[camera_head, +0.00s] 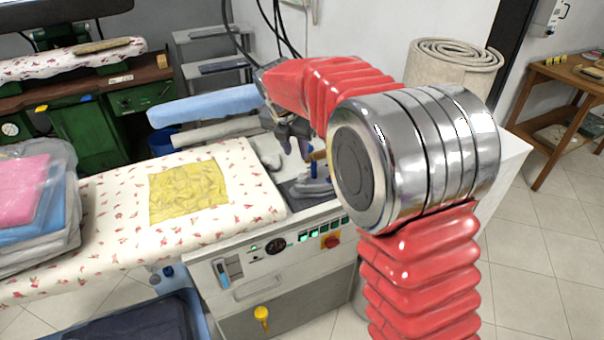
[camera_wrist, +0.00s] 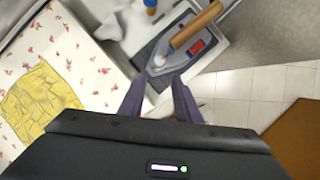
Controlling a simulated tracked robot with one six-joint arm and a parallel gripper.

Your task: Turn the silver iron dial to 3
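The silver iron (camera_head: 312,187) rests on a dark pad at the right end of the ironing table, partly hidden by my arm in the head view. In the wrist view the iron (camera_wrist: 173,62) shows its grey body, brown wooden handle (camera_wrist: 196,25) and a small red patch (camera_wrist: 196,47). A small pale round part (camera_wrist: 160,59) sits near its tip; I cannot tell whether it is the dial, and no numbers are readable. My gripper (camera_head: 296,153) is above the iron, its two fingers apart and empty. In the wrist view my gripper (camera_wrist: 160,80) points at the iron's near end.
A yellow cloth (camera_head: 188,190) lies on the floral ironing board (camera_head: 120,215). A blue bottle (camera_wrist: 150,5) stands beside the iron. The table's front panel (camera_head: 275,262) has a black knob, green lights and a red switch. Bagged folded clothes (camera_head: 35,200) are at left.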

